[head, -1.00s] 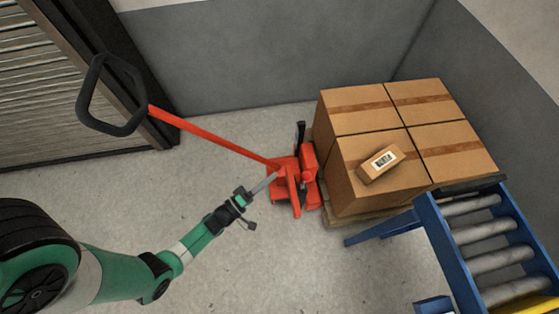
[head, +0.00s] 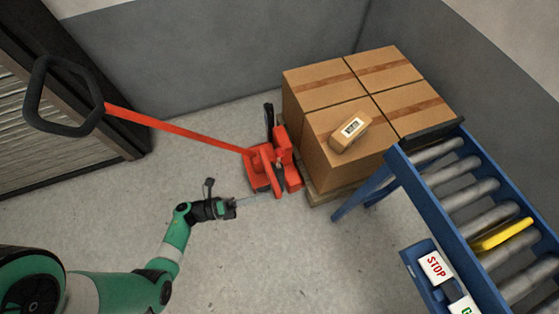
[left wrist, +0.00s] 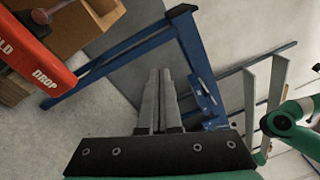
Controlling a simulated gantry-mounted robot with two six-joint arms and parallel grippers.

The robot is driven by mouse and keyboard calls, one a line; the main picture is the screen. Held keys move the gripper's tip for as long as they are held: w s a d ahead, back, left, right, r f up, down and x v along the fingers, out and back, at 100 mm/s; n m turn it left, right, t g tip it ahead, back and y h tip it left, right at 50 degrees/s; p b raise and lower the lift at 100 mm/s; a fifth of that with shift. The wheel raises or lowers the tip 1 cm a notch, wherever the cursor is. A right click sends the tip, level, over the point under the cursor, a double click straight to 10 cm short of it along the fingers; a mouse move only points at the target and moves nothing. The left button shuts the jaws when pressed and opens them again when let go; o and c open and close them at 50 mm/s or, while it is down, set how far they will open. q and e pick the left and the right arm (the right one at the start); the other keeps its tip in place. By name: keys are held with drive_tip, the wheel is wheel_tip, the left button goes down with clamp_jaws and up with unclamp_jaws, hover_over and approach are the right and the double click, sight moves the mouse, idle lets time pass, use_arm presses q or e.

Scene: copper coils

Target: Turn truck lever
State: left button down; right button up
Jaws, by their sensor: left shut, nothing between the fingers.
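The red pallet truck (head: 287,172) stands against the loaded pallet, its long red handle (head: 170,125) slanting up left to a black loop grip. In the left wrist view, its red panel (left wrist: 42,58) at the upper left carries white lettering, "DROP" and a cut-off word ending in "OLD". A dark lever-like part with a metal rod (left wrist: 52,11) shows above the panel; I cannot tell its setting. My left gripper (head: 252,200) is shut and empty, just in front of the truck's base. Its fingers (left wrist: 160,75) point past the panel, apart from it. My right gripper is out of sight.
Large cardboard boxes (head: 320,75) sit on a wooden pallet (head: 322,197), with a small labelled box (head: 350,132) on top. A blue roller conveyor (head: 415,190) with a STOP sign (head: 435,266) stands right. Open floor (head: 240,265) lies between my left arm and the conveyor.

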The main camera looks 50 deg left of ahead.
sight(279, 159)
use_arm(q)
drive_tip(key=a+f+n+y, duration=0.2)
drive_tip(key=a+y, duration=0.1)
drive_tip(key=a, duration=0.3)
drive_tip(key=w+r+b, duration=0.1)
drive_tip(key=w+b, duration=0.3)
drive_tip(key=w, duration=0.6)
drive_tip(key=shift+r+t, duration=0.35)
drive_tip(key=shift+t, duration=0.05)
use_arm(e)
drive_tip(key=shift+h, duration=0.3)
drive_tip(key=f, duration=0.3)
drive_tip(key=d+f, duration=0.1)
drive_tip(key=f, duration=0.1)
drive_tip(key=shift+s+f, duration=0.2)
use_arm(q)
drive_tip(key=shift+w+d, duration=0.1)
drive_tip(key=shift+d, duration=0.05)
